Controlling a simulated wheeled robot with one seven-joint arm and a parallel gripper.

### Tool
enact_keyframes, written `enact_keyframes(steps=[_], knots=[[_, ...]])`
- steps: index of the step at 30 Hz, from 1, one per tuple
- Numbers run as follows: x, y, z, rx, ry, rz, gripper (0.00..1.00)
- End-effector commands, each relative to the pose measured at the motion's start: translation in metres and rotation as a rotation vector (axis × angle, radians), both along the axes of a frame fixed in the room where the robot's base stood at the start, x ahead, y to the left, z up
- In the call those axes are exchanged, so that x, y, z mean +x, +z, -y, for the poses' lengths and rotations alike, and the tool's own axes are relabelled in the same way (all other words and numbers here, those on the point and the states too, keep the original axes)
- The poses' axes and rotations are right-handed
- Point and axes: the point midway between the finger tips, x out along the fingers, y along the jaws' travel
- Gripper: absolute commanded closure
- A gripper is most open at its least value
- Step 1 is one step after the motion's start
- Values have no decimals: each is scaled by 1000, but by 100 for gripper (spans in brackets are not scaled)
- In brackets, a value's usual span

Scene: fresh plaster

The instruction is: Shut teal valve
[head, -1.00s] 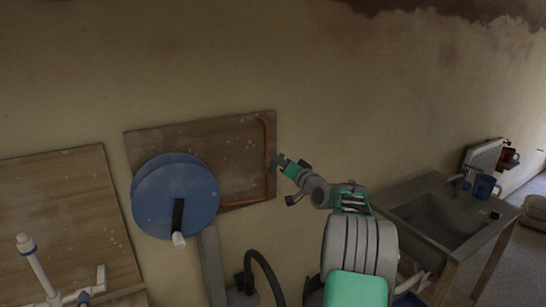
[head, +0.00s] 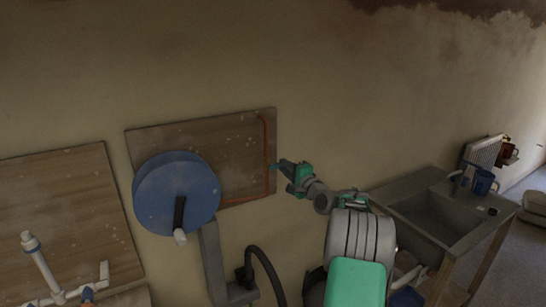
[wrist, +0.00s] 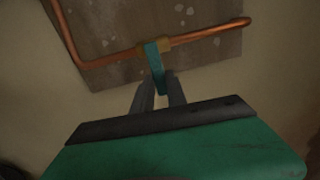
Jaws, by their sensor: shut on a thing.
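The teal valve lever (wrist: 155,68) sits on a brass body (wrist: 150,46) in a copper pipe on a wooden board. In the wrist view the lever points away from the pipe, roughly across it, toward my gripper. My gripper (wrist: 160,94) is shut on the lever's free end, one finger on each side. In the head view the lever (head: 273,166) shows as a small teal piece at the board's right edge, with my gripper (head: 281,164) at its right. The fingers hide part of the lever's end.
The copper pipe (head: 266,135) runs down the right side of the board (head: 225,135). A blue reel (head: 165,205) with a black crank stands left of it. A grey sink (head: 430,215) is at the right. The wall above is bare.

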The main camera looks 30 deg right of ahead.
Motion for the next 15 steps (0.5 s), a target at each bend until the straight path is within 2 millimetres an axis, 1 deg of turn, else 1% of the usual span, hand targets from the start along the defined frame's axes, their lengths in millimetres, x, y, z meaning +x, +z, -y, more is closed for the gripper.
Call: enact_keyframes(steps=[1,7,15], knots=[[0,-3,0,3,0,-5,80],[0,-2,0,1,0,-4,64],[-2,-2,0,-2,-1,-2,64]])
